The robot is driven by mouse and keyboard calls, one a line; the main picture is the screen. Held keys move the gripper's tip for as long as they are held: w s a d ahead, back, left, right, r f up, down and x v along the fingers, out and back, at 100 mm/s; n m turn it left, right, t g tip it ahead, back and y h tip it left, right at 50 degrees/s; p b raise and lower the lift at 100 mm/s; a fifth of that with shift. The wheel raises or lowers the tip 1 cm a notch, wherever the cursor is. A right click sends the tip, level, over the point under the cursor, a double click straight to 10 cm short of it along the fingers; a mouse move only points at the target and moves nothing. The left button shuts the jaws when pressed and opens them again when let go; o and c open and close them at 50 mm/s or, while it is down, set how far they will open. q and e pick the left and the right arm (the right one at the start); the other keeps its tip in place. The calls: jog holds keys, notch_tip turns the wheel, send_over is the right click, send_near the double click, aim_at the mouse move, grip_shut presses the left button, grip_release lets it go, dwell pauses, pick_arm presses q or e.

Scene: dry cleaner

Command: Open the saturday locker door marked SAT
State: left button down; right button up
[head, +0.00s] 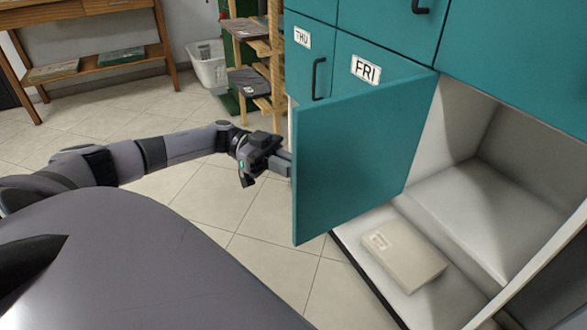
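A teal locker door (355,160) stands swung wide open, its plain inner face toward me. No SAT mark shows; the door's outer face is turned away. The open compartment (480,205) to the right of it is pale inside, with a flat beige package (404,257) on its floor. My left gripper (283,163) is at the door's free edge, on the outer-face side. Its fingertips are partly hidden behind the door, so I cannot tell whether they grip anything or touch it. My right gripper is not in view.
Closed teal doors marked FRI (365,69) and THU (302,37) sit behind the open door. A wooden rack (262,75) and a white basket (208,64) stand farther back, and a wooden table (95,68) at far left. Tiled floor is clear left of the door.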

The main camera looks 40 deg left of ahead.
pick_arm(q)
jog(key=shift+w+r, duration=0.15)
jog(key=shift+w, duration=0.15)
jog(key=c, duration=1.2)
grip_release()
jog(key=shift+w, duration=0.1)
jog(key=shift+o, duration=0.2)
jog(key=s+a, duration=0.1)
jog(key=a, duration=0.6)
jog(key=shift+s, duration=0.1)
